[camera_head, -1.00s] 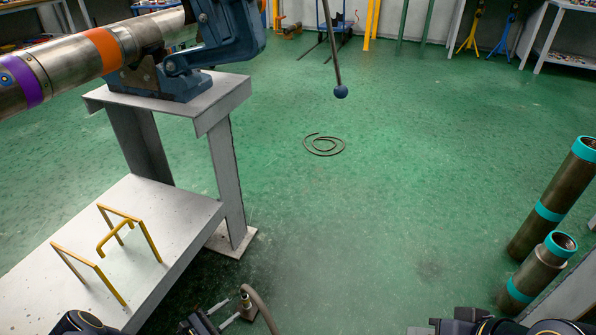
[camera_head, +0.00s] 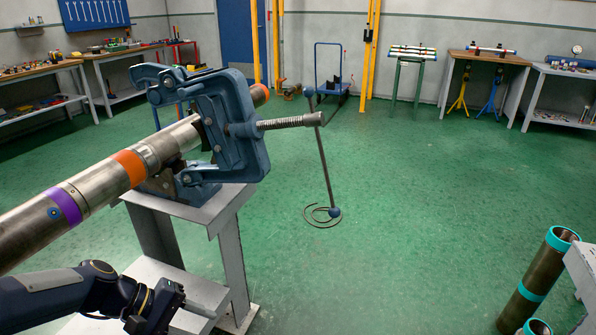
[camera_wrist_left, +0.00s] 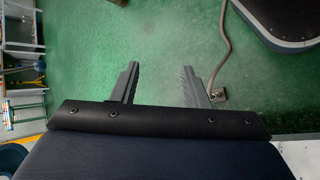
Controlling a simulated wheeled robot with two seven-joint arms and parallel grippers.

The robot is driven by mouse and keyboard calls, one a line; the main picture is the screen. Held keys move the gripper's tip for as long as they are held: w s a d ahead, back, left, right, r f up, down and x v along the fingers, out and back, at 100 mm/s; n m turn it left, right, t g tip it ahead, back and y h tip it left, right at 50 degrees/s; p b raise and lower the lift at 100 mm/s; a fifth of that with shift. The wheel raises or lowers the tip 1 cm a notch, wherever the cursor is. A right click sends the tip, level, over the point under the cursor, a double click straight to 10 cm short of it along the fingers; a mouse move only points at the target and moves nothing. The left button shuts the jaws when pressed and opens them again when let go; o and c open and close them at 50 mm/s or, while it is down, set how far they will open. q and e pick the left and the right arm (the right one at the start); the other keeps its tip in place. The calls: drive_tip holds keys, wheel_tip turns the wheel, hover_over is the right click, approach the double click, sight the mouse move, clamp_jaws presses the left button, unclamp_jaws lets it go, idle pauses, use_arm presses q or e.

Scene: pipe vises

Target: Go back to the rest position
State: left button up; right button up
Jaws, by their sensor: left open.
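My left gripper (camera_head: 203,308) comes in from the lower left of the head view, low in front of the vise stand. In the left wrist view, its two fingers (camera_wrist_left: 160,80) are apart with nothing between them but green floor. The blue pipe vise (camera_head: 228,125) stands on a grey metal stand (camera_head: 215,210). A long steel pipe (camera_head: 95,190) with purple and orange bands runs through the vise. The vise's screw handle, with a blue ball end (camera_head: 334,212), hangs down at its right. My right gripper is not in view.
Pipes with teal bands (camera_head: 535,275) stand at the lower right beside a grey surface (camera_head: 585,265). Workbenches (camera_head: 487,58) and a blue trolley (camera_head: 330,75) line the back. The green floor (camera_head: 420,190) in the middle is mostly clear.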

use_arm(q)
drive_tip(key=s+r+m+t+y+p, duration=0.2)
drive_tip(key=s+r+p, duration=0.4)
drive_tip(key=r, duration=0.4)
drive_tip(key=s+r+m+t+y+p, duration=0.2)
drive_tip(key=s+r+m+y+p, duration=0.1)
drive_tip(key=s+r+p, duration=0.4)
wheel_tip(320, 180, up, 4)
drive_tip(key=s+m, duration=0.1)
drive_tip(key=s, duration=0.1)
drive_tip(key=shift+s+a+y, duration=0.25)
drive_tip(key=shift+s+y, duration=0.05)
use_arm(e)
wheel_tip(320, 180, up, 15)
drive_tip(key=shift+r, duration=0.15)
use_arm(q)
drive_tip(key=shift+r, duration=0.1)
drive_tip(key=shift+c, duration=0.5)
